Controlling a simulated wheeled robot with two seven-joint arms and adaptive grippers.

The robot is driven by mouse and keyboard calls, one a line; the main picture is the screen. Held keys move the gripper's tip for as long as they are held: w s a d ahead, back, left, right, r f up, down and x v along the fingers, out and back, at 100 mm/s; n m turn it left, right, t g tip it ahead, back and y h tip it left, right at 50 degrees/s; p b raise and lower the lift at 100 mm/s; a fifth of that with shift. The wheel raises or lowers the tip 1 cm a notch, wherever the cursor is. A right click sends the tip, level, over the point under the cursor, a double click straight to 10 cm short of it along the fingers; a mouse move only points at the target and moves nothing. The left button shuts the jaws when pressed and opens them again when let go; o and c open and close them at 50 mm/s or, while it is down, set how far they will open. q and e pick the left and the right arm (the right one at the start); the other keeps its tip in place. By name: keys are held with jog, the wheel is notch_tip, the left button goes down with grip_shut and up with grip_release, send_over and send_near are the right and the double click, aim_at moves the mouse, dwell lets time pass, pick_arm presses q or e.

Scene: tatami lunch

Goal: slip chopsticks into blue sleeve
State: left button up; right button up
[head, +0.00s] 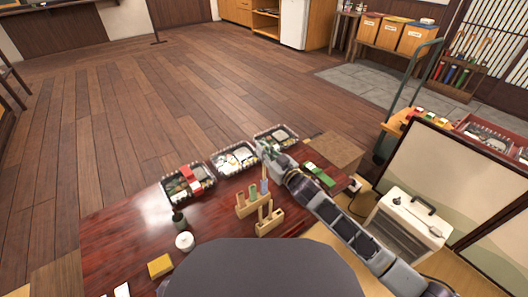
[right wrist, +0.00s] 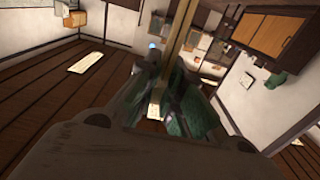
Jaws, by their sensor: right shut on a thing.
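The blue sleeve (head: 264,187) stands upright at the right end of a small wooden rack (head: 250,208), beside a green sleeve (head: 252,194). My right gripper (head: 264,150) is above and behind the rack. In the right wrist view its fingers (right wrist: 168,92) are shut on pale wooden chopsticks (right wrist: 181,38). In the head view the chopsticks (head: 264,171) look like a thin line pointing down toward the top of the blue sleeve. I cannot tell whether their tips are inside it or just above it. My left gripper is not in view.
Several bento boxes (head: 236,160) line the far side of the red-brown table (head: 130,222). A second wooden stand (head: 269,221) is just in front of the rack. Green packets (head: 319,174) lie at the right.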

jog(key=shift+f+b, duration=1.15)
jog(key=shift+f, duration=1.75)
dwell(1.9)
jog(key=o, duration=0.7)
jog(key=shift+o, duration=0.3)
jog(key=o, duration=0.5)
jog(key=shift+c, duration=0.2)
jog(key=shift+s+d, duration=0.1)
jog(key=v, duration=1.1)
jog(key=shift+s+d, duration=0.15)
jog(key=shift+s, duration=0.15)
dwell(0.4)
